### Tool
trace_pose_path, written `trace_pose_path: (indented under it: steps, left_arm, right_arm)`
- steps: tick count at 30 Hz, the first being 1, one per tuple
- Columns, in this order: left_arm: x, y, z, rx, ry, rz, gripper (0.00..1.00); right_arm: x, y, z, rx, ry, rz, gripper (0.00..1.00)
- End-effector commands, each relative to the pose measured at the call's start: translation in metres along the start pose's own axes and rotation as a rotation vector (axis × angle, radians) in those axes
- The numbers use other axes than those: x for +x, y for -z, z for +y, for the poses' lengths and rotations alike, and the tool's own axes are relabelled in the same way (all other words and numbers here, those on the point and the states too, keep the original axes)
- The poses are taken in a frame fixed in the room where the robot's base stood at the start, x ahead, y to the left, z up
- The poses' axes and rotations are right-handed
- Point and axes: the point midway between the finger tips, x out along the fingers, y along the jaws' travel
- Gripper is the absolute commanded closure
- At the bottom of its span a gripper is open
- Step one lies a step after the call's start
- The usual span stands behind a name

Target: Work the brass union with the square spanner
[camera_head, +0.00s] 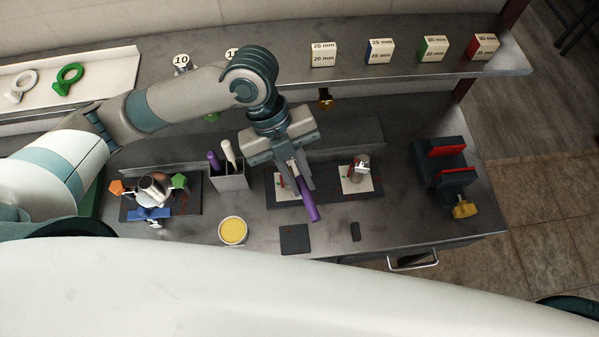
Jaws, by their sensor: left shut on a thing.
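My left gripper (304,183) reaches in from the left and points down over the middle of the bench. It is shut on a purple-handled tool (310,205), which slants down to the right. The gripper hides part of the tool, so I cannot tell whether it is the square spanner. A small brass-coloured fitting (325,100) shows under the front edge of the shelf, right of my left wrist and apart from the gripper. It may be the brass union. My right gripper is not in view.
A grey tool holder (230,181), a yellow-filled bowl (232,231) and a red-jawed vise (431,172) stand around. Size-marked blocks (380,51) line the shelf.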

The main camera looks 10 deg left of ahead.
Motion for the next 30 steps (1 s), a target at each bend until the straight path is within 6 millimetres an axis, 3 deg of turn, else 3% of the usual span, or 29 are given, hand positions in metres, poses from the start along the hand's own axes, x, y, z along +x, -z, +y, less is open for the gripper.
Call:
trace_pose_path:
  steps: [12,30]
  left_arm:
    - [-0.002,0.001,0.0,0.0,0.004,0.005,1.0]
    - [0.022,-0.009,0.005,0.0,0.006,0.004,1.0]
  right_arm:
    - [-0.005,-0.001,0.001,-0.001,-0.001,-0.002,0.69]
    - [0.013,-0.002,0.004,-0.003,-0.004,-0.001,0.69]
